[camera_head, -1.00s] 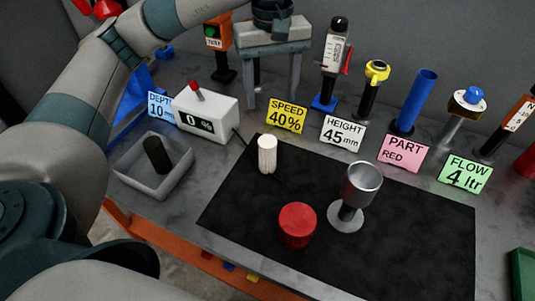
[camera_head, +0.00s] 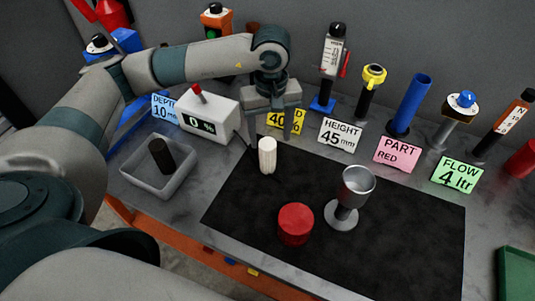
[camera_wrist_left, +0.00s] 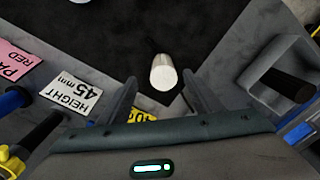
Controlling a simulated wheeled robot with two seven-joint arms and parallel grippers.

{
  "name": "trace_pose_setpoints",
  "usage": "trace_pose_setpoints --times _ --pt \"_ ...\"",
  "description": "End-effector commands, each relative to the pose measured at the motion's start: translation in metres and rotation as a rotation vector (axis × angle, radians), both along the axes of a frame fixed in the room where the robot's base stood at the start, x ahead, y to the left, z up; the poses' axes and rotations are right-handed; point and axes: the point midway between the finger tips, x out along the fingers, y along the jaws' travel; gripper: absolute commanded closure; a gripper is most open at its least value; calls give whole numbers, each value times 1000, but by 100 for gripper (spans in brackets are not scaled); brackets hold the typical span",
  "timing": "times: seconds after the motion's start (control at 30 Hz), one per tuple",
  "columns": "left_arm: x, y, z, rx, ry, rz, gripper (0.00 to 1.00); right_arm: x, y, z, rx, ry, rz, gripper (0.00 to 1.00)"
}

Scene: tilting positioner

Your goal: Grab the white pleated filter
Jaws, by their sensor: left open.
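The white pleated filter (camera_head: 267,155) stands upright on the back left part of the black mat (camera_head: 400,245) in the head view. My left gripper (camera_head: 270,136) is open and points down, a little above and behind the filter. In the left wrist view the white filter (camera_wrist_left: 163,73) shows between the two spread fingers (camera_wrist_left: 160,80), and nothing is gripped. My right gripper is not in view.
A grey tray (camera_head: 180,185) with a dark cylinder (camera_head: 161,155) stands left of the mat. A red cylinder (camera_head: 295,225) and a silver cup (camera_head: 356,182) stand on the mat. Several label cards and upright devices line the back.

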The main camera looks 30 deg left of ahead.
Motion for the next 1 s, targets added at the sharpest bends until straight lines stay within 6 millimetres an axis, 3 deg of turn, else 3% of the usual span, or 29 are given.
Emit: trace_pose_setpoints --times 0.33,0.77,1.0 --pt "0 2 -4 1 2 2 41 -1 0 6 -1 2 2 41" --pt "0 9 -47 0 3 1 41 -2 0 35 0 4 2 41" --pt "0 9 -52 0 0 0 41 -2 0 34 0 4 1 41"
